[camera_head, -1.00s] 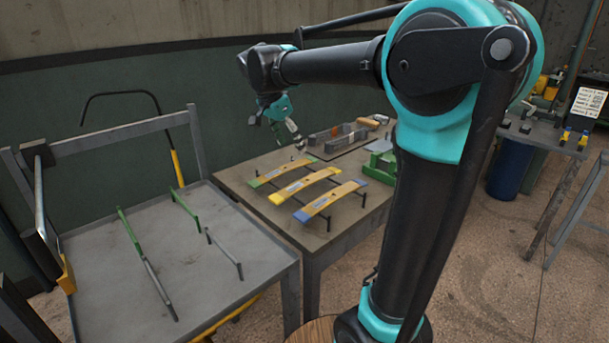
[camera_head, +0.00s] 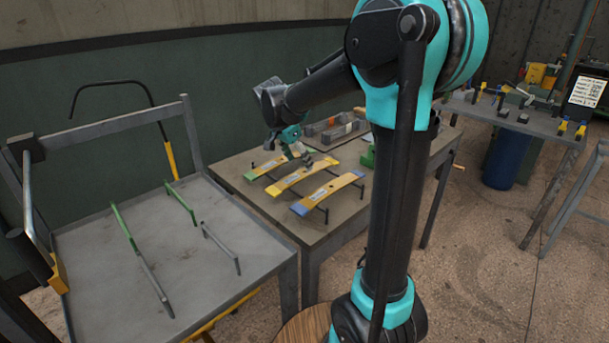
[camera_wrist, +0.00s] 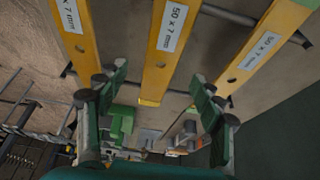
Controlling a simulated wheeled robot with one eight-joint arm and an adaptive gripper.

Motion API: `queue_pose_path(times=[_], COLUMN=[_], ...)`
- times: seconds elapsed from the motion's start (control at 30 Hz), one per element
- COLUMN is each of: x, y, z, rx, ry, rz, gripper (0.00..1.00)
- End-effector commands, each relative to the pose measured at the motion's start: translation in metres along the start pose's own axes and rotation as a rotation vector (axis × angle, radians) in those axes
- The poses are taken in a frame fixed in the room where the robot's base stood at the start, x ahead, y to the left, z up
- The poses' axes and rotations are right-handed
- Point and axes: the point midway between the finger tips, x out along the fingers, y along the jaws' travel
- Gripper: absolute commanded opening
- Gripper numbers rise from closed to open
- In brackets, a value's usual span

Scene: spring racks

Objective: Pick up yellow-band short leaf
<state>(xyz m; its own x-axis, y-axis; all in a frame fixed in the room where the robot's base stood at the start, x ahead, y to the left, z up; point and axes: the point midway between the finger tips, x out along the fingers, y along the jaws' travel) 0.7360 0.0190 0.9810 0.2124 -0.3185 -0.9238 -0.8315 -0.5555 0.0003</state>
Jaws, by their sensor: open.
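The yellow-band leaf (camera_head: 302,176) is the middle of three arched yellow leaves lying across black rods on the table, with yellow ends and a white label. In the wrist view, the middle leaf (camera_wrist: 170,45) runs between my fingers, its near end just beyond them, label facing up. My gripper (camera_head: 300,154) is above the leaves near the middle one. In the wrist view its two fingers (camera_wrist: 150,92) are spread apart, with nothing held. Contact between fingers and leaf cannot be told.
A green-banded leaf (camera_head: 263,170) lies left and a blue-banded leaf (camera_head: 328,192) right of the middle one. A grey table (camera_head: 95,262) with green and grey rods stands left. Grey blocks (camera_head: 335,131) and a green fixture (camera_head: 367,157) are behind the leaves.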

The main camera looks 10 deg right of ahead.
Motion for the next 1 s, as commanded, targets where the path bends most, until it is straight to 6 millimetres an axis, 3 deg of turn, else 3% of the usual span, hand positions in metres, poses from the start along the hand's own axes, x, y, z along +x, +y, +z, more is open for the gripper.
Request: queue_pose_path(times=[0.33, 0.67, 1.0], x=[0.044, 0.05, 0.05], y=[-0.002, -0.002, -0.002], z=[-0.003, -0.003, -0.003], rx=[0.001, 0.0, 0.0], ry=[0.0, 0.0, 0.0], rz=[0.0, -0.001, 0.0], gripper=[0.67, 0.67, 0.25])
